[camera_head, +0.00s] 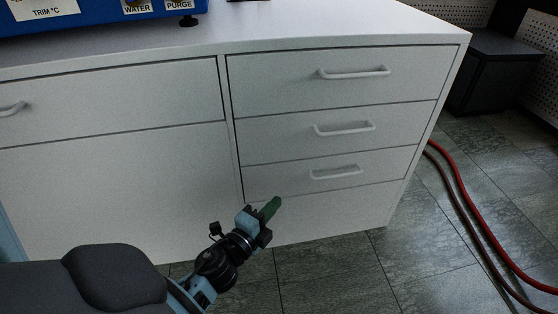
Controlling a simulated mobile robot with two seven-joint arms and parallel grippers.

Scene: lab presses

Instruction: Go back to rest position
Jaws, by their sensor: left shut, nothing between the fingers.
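My left gripper (270,209) shows low in the middle of the head view, with its arm coming in from the lower left. Its greenish fingers are closed together with nothing between them. It is in front of the lower part of the white cabinet (110,195), below the bottom drawer handle. I cannot tell its distance from the cabinet front. My right gripper is not in view.
The cabinet has several drawers with white handles (354,73). A blue machine (100,12) stands on the worktop (330,25). Red hoses (475,215) run over the tiled floor at the right. A dark box (492,70) stands behind. Floor (340,285) right of my gripper is clear.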

